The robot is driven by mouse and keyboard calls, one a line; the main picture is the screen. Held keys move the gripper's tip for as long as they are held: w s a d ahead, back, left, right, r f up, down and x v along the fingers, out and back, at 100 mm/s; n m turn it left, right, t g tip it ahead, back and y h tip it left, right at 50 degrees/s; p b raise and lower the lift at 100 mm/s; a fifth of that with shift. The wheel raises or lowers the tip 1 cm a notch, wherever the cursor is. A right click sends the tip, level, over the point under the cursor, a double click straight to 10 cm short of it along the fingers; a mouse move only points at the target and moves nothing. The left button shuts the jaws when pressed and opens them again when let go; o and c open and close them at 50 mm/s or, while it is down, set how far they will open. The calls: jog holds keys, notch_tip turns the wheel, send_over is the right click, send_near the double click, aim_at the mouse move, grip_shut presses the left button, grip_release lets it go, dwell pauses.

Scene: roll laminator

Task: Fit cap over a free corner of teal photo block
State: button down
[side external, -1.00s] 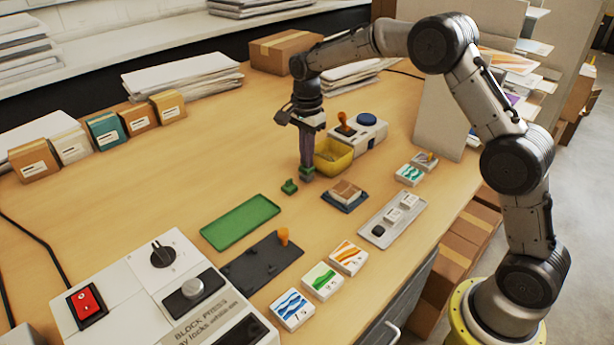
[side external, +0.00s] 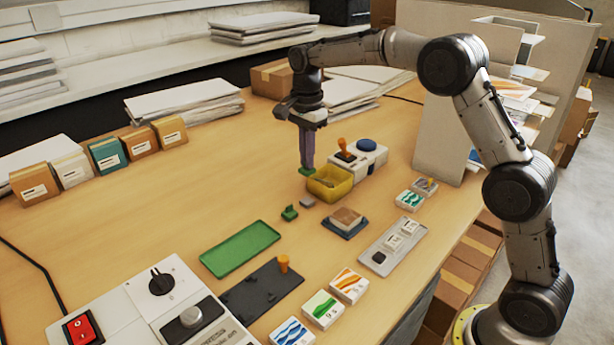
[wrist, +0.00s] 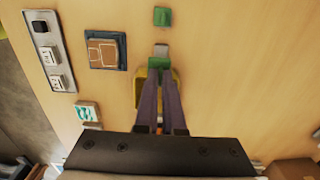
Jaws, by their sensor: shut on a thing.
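My gripper (side external: 307,168) is shut on a small green cap (side external: 306,172) and holds it above the table beside the yellow bin. In the wrist view the cap (wrist: 163,62) shows as a green edge at the fingertips; the fingers hide part of it. The teal photo block (side external: 410,200) is a white block with teal waves, lying at the right, well away from my gripper. It also shows in the wrist view (wrist: 86,111). A second green cap (side external: 289,213) stands on the table, near a small grey piece (side external: 307,202).
The yellow bin (side external: 341,187) is close beside the held cap. A blue dock with a brown block (side external: 346,216) and a grey tray (side external: 393,247) lie between it and the front edge. A white device with a stamp (side external: 365,154) stands behind. The table's left middle is clear.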

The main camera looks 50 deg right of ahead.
jog(key=r, duration=0.3)
jog(key=shift+s+d+r, duration=0.1)
jog(key=shift+d, duration=0.15)
jog(key=s+d, duration=0.5)
jog(key=d, duration=0.2)
send_over(413, 204)
notch_tip(413, 204, down, 5)
jog(key=shift+w+f, duration=0.1)
jog(key=shift+f, duration=3.15)
jog(key=shift+f, duration=0.35)
jog(key=c, duration=1.3)
grip_release()
